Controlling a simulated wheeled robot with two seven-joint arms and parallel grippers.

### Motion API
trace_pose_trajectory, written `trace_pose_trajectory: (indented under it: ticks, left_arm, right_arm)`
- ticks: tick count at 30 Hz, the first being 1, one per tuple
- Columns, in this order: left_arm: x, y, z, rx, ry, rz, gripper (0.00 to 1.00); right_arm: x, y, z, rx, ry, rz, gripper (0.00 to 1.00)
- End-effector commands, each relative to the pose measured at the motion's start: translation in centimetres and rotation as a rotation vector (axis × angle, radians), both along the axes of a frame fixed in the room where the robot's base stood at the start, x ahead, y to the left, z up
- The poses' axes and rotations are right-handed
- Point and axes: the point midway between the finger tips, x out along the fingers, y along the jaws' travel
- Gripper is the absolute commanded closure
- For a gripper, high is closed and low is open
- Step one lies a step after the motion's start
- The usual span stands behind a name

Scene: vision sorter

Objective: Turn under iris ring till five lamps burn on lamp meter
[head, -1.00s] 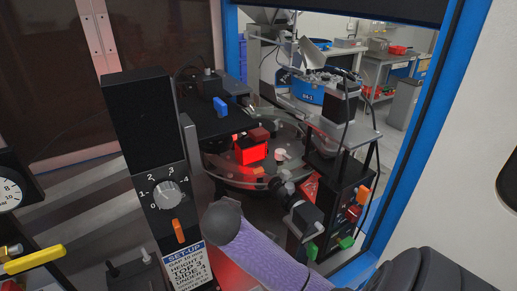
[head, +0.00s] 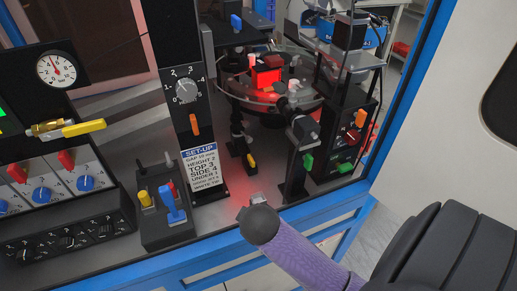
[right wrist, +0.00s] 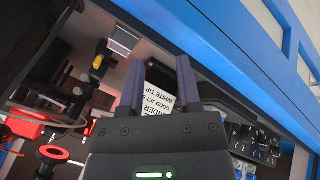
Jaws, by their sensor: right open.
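My right gripper shows in the right wrist view (right wrist: 160,60), with two dark fingers apart and nothing between them. A yellow part (right wrist: 97,62) also shows left of the fingers in the right wrist view. I cannot make out the lamp meter. My left gripper is not in view.
A black post with a dial (head: 187,91) and the set-up card (head: 202,168) stands left of the disc. A switch box (head: 168,228) with a blue lever is in front. A black camera (head: 304,130) stands at right. The blue frame edge (head: 190,255) runs along the front.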

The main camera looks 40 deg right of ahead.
Motion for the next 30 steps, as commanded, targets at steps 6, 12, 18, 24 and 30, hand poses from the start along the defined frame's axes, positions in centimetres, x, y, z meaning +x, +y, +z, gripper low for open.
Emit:
trace_pose_trajectory:
  ticks: [6,12,18,24,30]
  left_arm:
    - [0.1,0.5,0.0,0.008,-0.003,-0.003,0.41]
    - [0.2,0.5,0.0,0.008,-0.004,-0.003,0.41]
    - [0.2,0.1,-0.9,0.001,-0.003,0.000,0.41]
    - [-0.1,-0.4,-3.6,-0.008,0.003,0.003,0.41]
    - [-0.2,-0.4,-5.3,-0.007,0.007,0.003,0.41]
  right_arm:
    - [-0.1,0.1,-0.1,0.003,0.001,0.000,0.57]
    - [-1.9,1.5,-0.3,0.060,0.020,-0.012,0.91]
    - [-8.9,6.4,-1.9,0.278,0.113,-0.091,1.00]
    - [-12.0,8.3,-10.8,0.364,0.203,-0.145,1.00]
    - [-13.5,8.2,-18.1,0.358,0.240,-0.146,1.00]
